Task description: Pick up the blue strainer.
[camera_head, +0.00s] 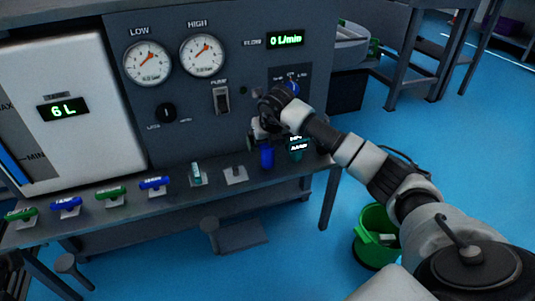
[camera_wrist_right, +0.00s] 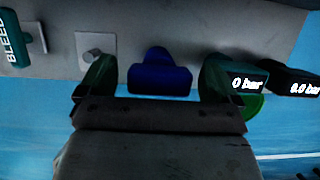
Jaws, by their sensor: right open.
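The blue strainer (camera_head: 266,157) stands near the right end of the bench ledge, below the gauge panel. In the right wrist view the blue strainer (camera_wrist_right: 158,76) shows between the two fingers of my right gripper (camera_wrist_right: 158,64). The fingers are spread, with a gap on each side of it, so the gripper is open. In the head view my right gripper (camera_head: 262,132) is just above the strainer, in front of the panel, and partly hides it. My left gripper is not in view.
Gauges with lit displays (camera_head: 297,150) stand close right of the strainer. An empty grey mount (camera_head: 235,175) is to its left, then a teal BLEED part (camera_head: 196,174) and blue and green valves (camera_head: 155,184). A green bucket (camera_head: 370,240) stands on the floor.

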